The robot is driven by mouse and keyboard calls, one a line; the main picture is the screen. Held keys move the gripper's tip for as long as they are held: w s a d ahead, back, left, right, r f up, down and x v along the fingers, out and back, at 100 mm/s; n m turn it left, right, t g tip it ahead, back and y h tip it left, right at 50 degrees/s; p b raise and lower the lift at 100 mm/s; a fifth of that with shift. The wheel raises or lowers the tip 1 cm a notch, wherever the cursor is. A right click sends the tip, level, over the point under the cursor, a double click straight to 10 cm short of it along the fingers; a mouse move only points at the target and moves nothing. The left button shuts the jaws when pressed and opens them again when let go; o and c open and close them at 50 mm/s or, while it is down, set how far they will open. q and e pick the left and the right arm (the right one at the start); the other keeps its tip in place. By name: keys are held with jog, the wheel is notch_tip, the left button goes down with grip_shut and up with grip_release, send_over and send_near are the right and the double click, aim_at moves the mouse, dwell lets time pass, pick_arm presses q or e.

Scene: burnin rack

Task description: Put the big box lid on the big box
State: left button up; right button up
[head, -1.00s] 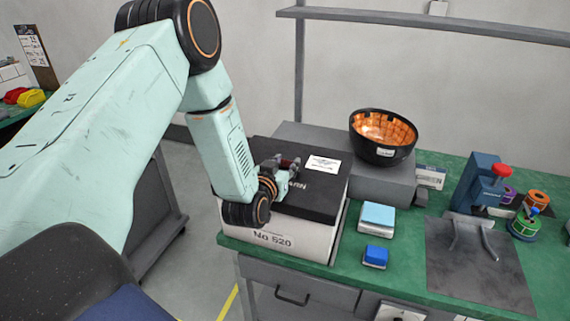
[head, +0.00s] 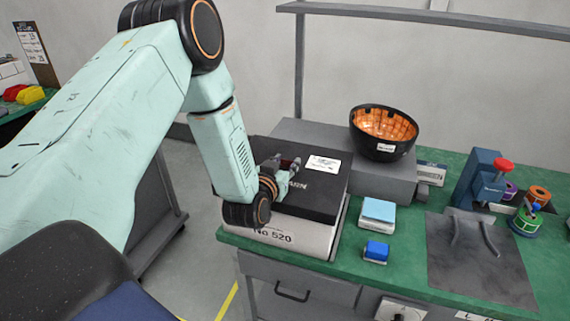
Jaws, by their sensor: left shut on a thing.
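The big box (head: 305,237) is white with "No 520" on its front and stands at the left end of the green bench. The big box lid (head: 318,197) is black with a white label and lies over the top of the box. A narrow pale strip of the box shows along its right side; I cannot tell whether the lid is fully seated. My left gripper (head: 290,168) is over the lid's top, shut on its dark red handle, which the fingers partly hide. My right gripper is not in view.
A grey block (head: 383,182) behind the box carries a black bowl with an orange inside (head: 385,133). A light blue box (head: 378,212) and a blue box (head: 376,251) stand to the right. A dark mat (head: 480,265) and a blue vise (head: 482,178) are farther right.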

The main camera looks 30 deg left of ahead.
pick_arm(q)
jog(key=shift+w+f+b, duration=0.1)
jog(key=shift+f+b, duration=0.55)
jog(key=shift+f, duration=0.3)
dwell(0.5)
jog(key=o, duration=1.3)
jog(key=shift+d, duration=0.1)
jog(key=v, duration=1.2)
jog(key=shift+r, duration=0.1)
